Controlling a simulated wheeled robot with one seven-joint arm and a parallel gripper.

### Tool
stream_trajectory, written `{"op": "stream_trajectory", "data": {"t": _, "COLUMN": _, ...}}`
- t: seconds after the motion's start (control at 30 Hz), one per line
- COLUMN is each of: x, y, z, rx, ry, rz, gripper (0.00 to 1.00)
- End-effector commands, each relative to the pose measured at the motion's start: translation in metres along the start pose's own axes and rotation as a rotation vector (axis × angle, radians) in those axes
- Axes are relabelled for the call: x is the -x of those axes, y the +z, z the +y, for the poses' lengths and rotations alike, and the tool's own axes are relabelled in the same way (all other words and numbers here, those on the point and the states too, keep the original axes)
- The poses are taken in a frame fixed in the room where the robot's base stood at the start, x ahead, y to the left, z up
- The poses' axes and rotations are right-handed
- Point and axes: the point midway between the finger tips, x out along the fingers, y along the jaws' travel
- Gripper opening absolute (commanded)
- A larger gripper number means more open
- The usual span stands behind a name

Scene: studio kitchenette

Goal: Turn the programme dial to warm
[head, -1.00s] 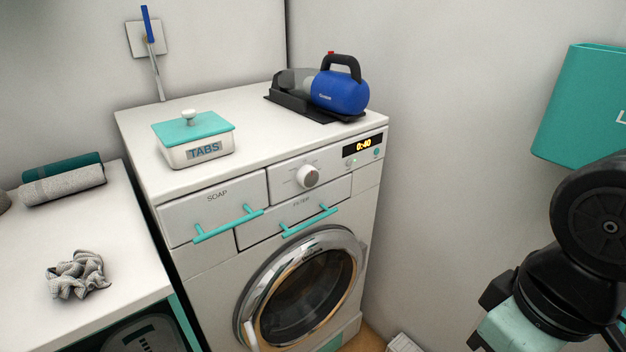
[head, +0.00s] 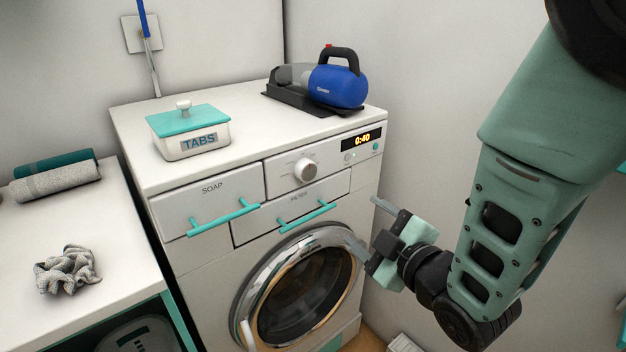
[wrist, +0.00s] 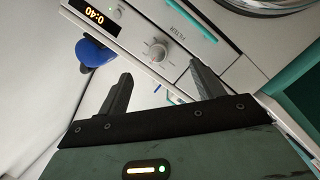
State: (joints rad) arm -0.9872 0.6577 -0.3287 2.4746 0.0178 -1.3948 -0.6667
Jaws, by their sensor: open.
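The programme dial (head: 305,170) is a round white knob on the washing machine's upper front panel, left of the display (head: 361,140) that reads 0:40. The dial also shows in the wrist view (wrist: 158,53), ahead of the fingers; the marks around it are too small to read. My gripper (head: 369,222) is open and empty, with its two grey fingers apart. It is in front of the machine, below and to the right of the dial, not touching it. In the wrist view my gripper (wrist: 160,82) has the dial beyond its fingertips, roughly between them.
Teal handles of the soap drawer (head: 225,217) and filter flap (head: 307,213) stick out below the dial. The round door (head: 300,290) is lower. A TABS box (head: 190,135) and blue handheld vacuum (head: 337,86) stand on top. A wall stands close on the right.

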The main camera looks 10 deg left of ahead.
Motion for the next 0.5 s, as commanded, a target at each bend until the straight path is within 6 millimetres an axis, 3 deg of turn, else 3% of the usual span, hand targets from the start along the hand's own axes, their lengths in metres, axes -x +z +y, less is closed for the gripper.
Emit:
{"op": "stream_trajectory", "data": {"t": 0.27, "x": -0.003, "y": -0.014, "z": 0.002, "rx": 0.119, "ry": 0.075, "rz": 0.125, "gripper": 0.67}}
{"op": "stream_trajectory", "data": {"t": 0.5, "x": -0.036, "y": -0.020, "z": 0.006, "rx": 0.118, "ry": 0.077, "rz": 0.127, "gripper": 0.67}}
